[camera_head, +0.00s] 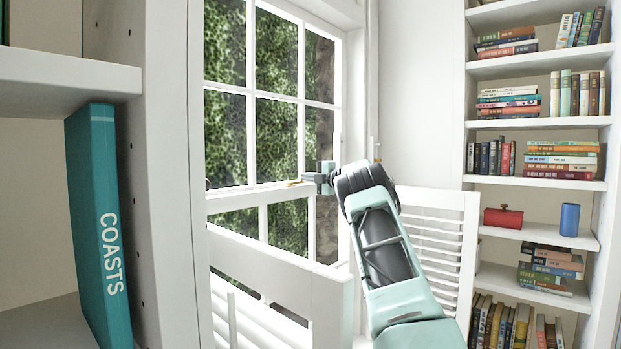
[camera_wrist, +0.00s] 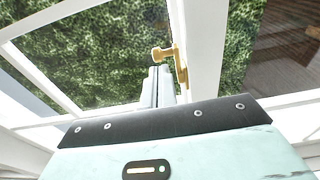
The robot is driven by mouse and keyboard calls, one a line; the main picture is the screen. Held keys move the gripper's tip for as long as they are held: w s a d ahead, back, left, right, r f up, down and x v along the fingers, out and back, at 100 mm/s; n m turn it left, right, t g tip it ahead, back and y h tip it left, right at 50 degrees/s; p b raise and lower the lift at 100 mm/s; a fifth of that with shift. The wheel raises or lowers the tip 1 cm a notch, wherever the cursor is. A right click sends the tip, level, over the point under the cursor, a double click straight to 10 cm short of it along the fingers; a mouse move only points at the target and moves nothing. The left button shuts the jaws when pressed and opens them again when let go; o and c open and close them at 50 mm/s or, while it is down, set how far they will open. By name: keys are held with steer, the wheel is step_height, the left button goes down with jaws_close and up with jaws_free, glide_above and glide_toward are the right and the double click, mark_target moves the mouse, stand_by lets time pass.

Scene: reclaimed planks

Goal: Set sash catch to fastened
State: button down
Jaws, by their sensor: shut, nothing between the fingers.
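The brass sash catch (camera_wrist: 179,62) shows in the wrist view on the white meeting rail of the window, its knob end pointing left. In the head view a small brass part of the catch (camera_head: 295,183) shows just left of my gripper (camera_head: 311,179); the rest is hidden. My gripper (camera_wrist: 160,74) is shut and empty. Its fingertips are close beside the catch's knob, on the near side in the wrist view. I cannot tell whether they touch it. The window sash (camera_head: 252,197) has white bars with green hedge behind.
White louvred shutters stand below the window, one at the left (camera_head: 280,278) and one at the right (camera_head: 440,230) near my arm. A bookshelf (camera_head: 535,122) stands at the right. A near shelf with a teal book (camera_head: 97,225) is at the left.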

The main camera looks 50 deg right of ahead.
steer(key=s+a+b, duration=0.2)
steer(key=s+b, duration=0.7)
steer(key=s, duration=0.7)
steer(key=shift+s+r, duration=0.1)
steer(key=shift+s, duration=0.1)
steer(key=shift+s, duration=0.15)
